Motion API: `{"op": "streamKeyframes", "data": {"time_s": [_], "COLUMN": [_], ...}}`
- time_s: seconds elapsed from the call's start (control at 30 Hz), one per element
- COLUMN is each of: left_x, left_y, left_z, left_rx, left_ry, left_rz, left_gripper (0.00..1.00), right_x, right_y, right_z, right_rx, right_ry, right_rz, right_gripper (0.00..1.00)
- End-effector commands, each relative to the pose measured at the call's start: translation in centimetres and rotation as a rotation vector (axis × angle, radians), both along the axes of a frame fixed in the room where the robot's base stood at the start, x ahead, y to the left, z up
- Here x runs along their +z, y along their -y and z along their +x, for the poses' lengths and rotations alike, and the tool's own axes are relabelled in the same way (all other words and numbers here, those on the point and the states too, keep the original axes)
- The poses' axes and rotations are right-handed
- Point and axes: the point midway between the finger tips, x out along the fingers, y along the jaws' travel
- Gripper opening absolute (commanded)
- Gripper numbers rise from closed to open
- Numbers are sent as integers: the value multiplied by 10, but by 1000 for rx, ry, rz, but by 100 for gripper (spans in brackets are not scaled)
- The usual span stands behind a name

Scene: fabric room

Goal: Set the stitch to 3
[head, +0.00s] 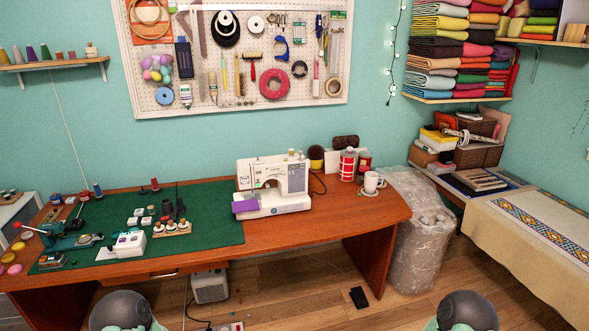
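A white sewing machine (292,178) stands upright on the wooden table, at the right edge of a green cutting mat. A purple piece (245,206) sits at the left of its base. Small knobs or spools show on top of its right end, and its front carries small markings. The markings are too small to read, so I cannot tell which stitch is set. Neither of my grippers is in view. Only two dark rounded parts of my own body show at the bottom edge.
The green mat (205,225) holds a small white device (128,243), a spool rack and several small tools at the left. A white mug (373,182) and red-and-white cans (347,166) stand right of the machine. The wooden table (290,235) is clear in front of it. A black pedal (358,297) lies on the floor.

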Motion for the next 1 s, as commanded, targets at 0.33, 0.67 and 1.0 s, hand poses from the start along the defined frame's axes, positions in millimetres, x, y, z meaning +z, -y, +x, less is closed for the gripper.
{"op": "streamKeyframes", "data": {"time_s": [0.33, 0.67, 1.0], "left_x": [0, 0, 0], "left_y": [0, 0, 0], "left_z": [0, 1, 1], "left_rx": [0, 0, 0], "left_ry": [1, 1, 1], "left_rz": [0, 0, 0], "left_gripper": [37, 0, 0], "right_x": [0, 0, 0], "right_y": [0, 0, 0], "right_z": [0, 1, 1], "right_rx": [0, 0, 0], "right_ry": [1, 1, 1], "right_rz": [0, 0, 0], "right_gripper": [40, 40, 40]}}
